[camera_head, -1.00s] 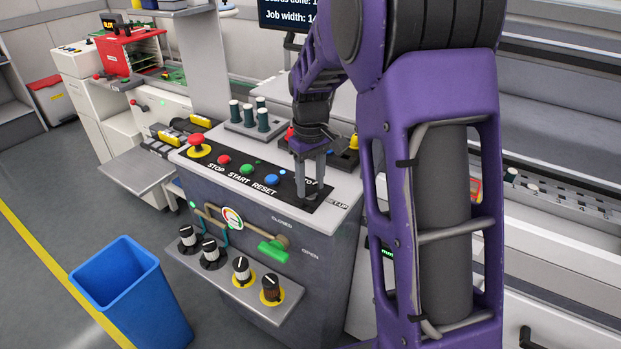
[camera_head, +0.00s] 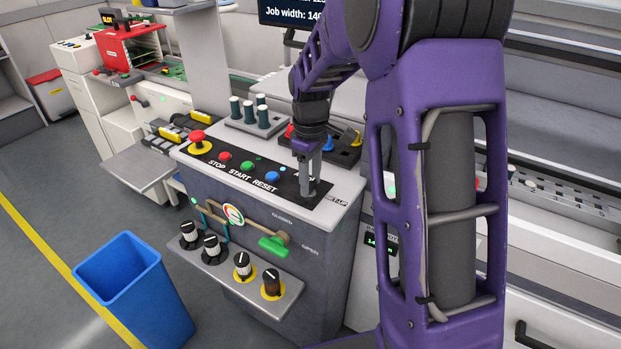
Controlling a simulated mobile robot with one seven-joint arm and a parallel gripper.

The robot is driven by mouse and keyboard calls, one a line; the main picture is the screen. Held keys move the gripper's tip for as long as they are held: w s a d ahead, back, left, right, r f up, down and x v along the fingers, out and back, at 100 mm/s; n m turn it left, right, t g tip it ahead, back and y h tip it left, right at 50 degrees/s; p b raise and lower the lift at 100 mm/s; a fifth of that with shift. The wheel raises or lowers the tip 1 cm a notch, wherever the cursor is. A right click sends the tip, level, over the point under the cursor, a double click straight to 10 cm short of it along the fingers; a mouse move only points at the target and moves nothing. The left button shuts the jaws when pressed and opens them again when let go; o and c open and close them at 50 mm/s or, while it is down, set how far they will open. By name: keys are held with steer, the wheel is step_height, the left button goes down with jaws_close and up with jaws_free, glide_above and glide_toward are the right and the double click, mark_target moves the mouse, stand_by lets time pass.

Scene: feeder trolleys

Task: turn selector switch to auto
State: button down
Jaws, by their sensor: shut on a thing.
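My gripper (camera_head: 308,190) points down at the right end of the black button strip (camera_head: 228,166) on the control cabinet. It is shut on the selector switch, which its fingers almost wholly hide. The label "SET-UP" (camera_head: 333,200) shows just right of the fingers. The label above the switch is mostly covered by the gripper, so I cannot read the switch's position. To the left on the same strip are the blue RESET button (camera_head: 272,178), the green START button (camera_head: 246,167) and the red STOP button (camera_head: 225,156).
A red emergency stop (camera_head: 198,141) stands at the strip's left end. Dark green pegs (camera_head: 248,112) and a black holder with coloured pieces (camera_head: 345,152) stand behind the gripper. Knobs (camera_head: 242,264) and a green valve handle (camera_head: 273,247) are on the cabinet front. A blue bin (camera_head: 140,290) stands on the floor.

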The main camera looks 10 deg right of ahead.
steer(key=shift+c, duration=1.8)
jaws_free()
step_height(320, 180, up, 18)
steer(key=p, duration=0.2)
steer(key=shift+f, duration=0.25)
steer(key=shift+a, duration=0.1)
